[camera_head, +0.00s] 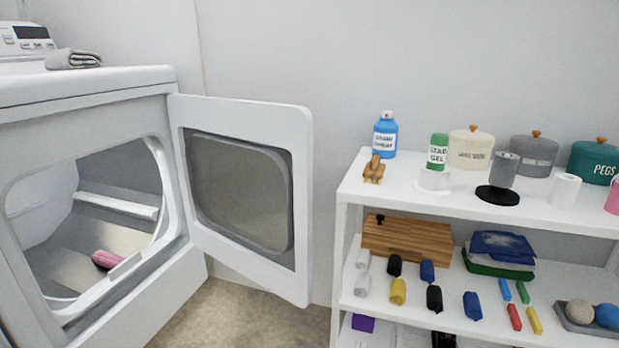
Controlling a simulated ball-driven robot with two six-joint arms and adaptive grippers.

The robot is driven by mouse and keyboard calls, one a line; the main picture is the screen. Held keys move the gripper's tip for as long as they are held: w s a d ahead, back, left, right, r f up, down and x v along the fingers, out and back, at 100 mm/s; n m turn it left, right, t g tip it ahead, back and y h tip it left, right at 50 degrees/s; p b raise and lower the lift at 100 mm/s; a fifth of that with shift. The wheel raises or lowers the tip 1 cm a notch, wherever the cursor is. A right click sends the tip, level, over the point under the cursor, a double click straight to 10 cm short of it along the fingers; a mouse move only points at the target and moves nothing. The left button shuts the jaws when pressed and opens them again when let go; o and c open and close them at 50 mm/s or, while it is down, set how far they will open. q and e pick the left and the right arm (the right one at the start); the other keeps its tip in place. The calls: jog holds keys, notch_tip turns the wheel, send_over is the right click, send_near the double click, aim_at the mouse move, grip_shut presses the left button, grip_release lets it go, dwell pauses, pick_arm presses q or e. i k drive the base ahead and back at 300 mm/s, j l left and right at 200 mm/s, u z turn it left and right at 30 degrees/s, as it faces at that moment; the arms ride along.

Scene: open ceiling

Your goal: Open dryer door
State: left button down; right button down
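The white dryer (95,90) stands on the left side of the head view. Its door (250,115) is swung wide open on a hinge at the right side of the opening, and its dark window panel faces me. The round-cornered opening shows the drum (110,235) inside, with a pink item (106,259) lying in it. Neither of my grippers shows in this view.
A white shelf unit (345,195) stands right of the door, holding bottles, canisters, a wooden box (405,240) and several small coloured items. A folded grey cloth (73,59) lies on the dryer top. Bare floor (240,315) shows between dryer and shelf.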

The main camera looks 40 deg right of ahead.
aim_at(284, 133)
jog(key=l+z, duration=0.25)
jog(key=z, duration=0.2)
jog(key=i+l+z, duration=0.1)
jog(key=z, duration=0.4)
jog(key=i+l+z, duration=0.1)
jog(key=l+z, duration=0.15)
jog(key=z, duration=0.2)
jog(key=i+l, duration=0.1)
